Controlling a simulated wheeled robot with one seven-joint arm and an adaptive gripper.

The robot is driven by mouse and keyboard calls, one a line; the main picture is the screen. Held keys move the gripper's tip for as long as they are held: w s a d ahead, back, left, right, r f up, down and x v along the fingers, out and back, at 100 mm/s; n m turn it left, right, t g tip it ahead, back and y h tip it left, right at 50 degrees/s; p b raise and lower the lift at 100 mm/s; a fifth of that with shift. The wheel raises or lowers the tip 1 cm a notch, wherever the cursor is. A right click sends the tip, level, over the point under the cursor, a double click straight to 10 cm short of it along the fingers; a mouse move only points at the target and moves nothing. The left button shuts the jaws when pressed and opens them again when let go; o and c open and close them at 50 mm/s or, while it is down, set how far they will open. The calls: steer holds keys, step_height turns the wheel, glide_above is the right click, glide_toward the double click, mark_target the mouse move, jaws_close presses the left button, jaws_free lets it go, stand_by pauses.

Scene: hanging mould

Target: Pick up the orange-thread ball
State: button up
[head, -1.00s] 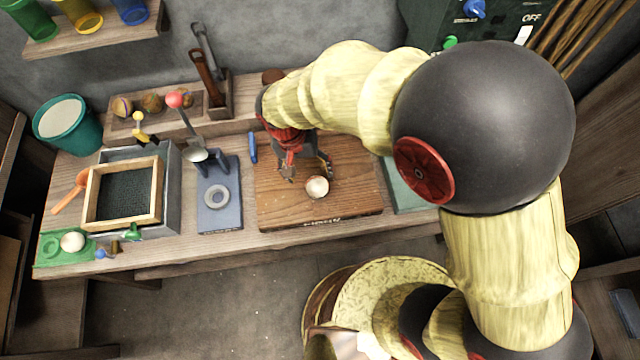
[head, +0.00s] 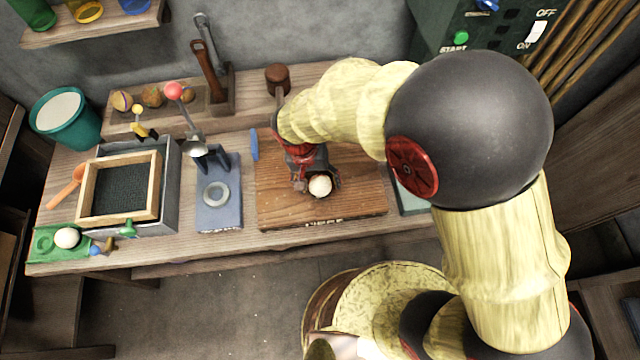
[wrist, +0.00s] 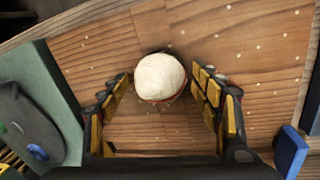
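A cream-white ball (head: 320,186) sits on the wooden board (head: 275,212). In the wrist view the ball (wrist: 159,77) has a thin reddish-orange edge low on its side; I cannot tell whether this is thread. My gripper (wrist: 161,80) is open, with one finger on each side of the ball and a gap to both. In the head view my gripper (head: 318,182) is low over the board at the ball. Several patterned balls (head: 152,97) rest in a rack at the back left; their thread colours are too small to tell. Another white ball (head: 67,237) sits on a green tray (head: 45,257).
A blue stand with a ring (head: 216,195) and a blue stick (head: 254,144) are left of the board. A framed tray (head: 125,190) stands farther left. A brown mallet (head: 278,77) is behind my gripper. A green control box (head: 470,50) is at back right.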

steer(key=c, duration=1.1)
steer(key=shift+c, duration=0.2)
steer(key=shift+r, duration=0.15)
